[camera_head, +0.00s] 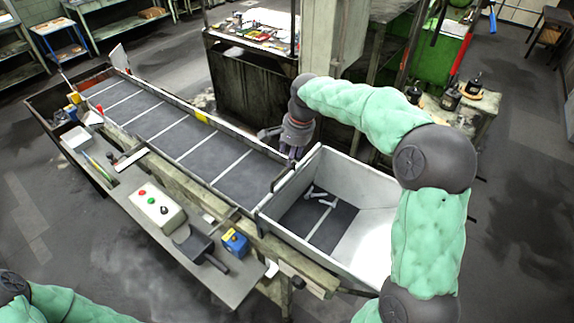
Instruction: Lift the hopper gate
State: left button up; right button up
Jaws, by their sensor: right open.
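The gate seems to be down. My right gripper (279,146) is open and empty, pointing down just above and behind the far end of the gate. Whether it touches the handle cannot be told. My left gripper is out of view; only part of the left arm shows at bottom left.
The slatted conveyor (170,120) runs up to the far left. A concrete pillar (333,40) and a machine stand behind my right arm.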

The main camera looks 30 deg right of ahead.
aim_at(286, 171)
jog(key=f, duration=0.2)
jog(key=w+f, duration=0.1)
jog(key=f, duration=0.3)
jog(key=shift+w+p, duration=0.3)
jog(key=shift+a+f, duration=0.25)
jog(key=shift+f, duration=0.5)
jog(key=shift+w+f, duration=0.1)
jog(key=shift+f, duration=0.05)
grip_shut()
